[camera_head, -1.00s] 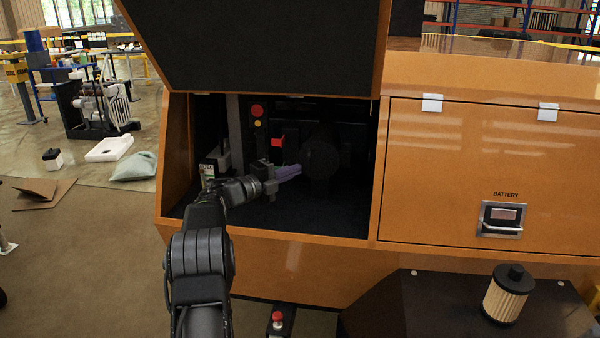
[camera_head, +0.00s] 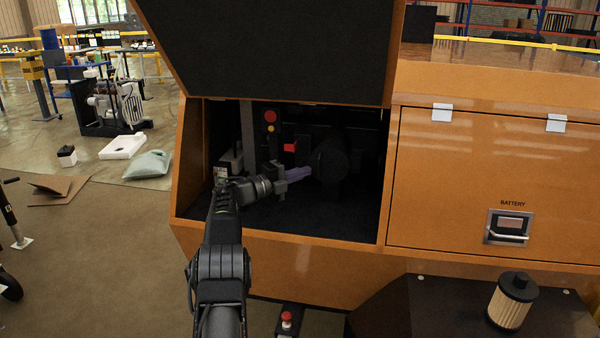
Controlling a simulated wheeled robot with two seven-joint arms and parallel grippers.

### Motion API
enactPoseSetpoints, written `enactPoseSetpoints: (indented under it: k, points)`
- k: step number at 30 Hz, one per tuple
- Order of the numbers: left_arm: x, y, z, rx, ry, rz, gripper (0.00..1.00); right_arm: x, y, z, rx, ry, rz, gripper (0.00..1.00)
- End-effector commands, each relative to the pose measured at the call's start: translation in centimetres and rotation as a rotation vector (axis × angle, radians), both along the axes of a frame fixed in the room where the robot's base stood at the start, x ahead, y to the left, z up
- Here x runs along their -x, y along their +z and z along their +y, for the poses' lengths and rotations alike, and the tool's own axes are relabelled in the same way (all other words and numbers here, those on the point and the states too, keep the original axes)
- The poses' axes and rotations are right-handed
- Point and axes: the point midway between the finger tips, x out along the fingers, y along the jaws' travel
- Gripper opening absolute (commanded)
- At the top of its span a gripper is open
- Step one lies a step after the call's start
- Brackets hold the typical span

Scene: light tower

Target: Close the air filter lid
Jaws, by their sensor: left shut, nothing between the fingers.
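A dark round housing, which looks like the air filter housing with its lid (camera_head: 329,160), sits inside the open orange compartment. It is dim, and I cannot tell whether the lid is fully closed. My left gripper (camera_head: 308,172) reaches into the compartment from the front left. Its purple fingers are shut and empty, with the tips close to the left side of the round housing; I cannot tell if they touch it. My right gripper is not in view.
The compartment's raised door (camera_head: 275,45) hangs above my left arm. A red handle (camera_head: 290,147) and red button (camera_head: 270,115) are behind the gripper. The closed battery panel (camera_head: 490,180) is at right. A loose filter (camera_head: 511,300) stands on a dark surface at lower right.

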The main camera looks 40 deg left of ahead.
Motion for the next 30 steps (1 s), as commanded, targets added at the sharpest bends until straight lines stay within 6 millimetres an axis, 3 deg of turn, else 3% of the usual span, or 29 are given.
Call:
enactPoseSetpoints:
  k: [1,8,21,30]
  points:
    - [-0.5,1.9,1.0,0.0,0.049,-0.028,0.0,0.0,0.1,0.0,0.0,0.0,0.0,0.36]
    - [0.8,1.9,1.1,-0.002,0.043,-0.026,0.0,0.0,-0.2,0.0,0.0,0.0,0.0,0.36]
    - [7.8,1.2,1.5,-0.006,0.011,-0.013,0.0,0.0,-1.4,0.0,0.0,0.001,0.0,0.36]
    - [8.7,1.0,1.4,-0.006,0.003,-0.012,0.0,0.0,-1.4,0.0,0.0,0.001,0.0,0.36]
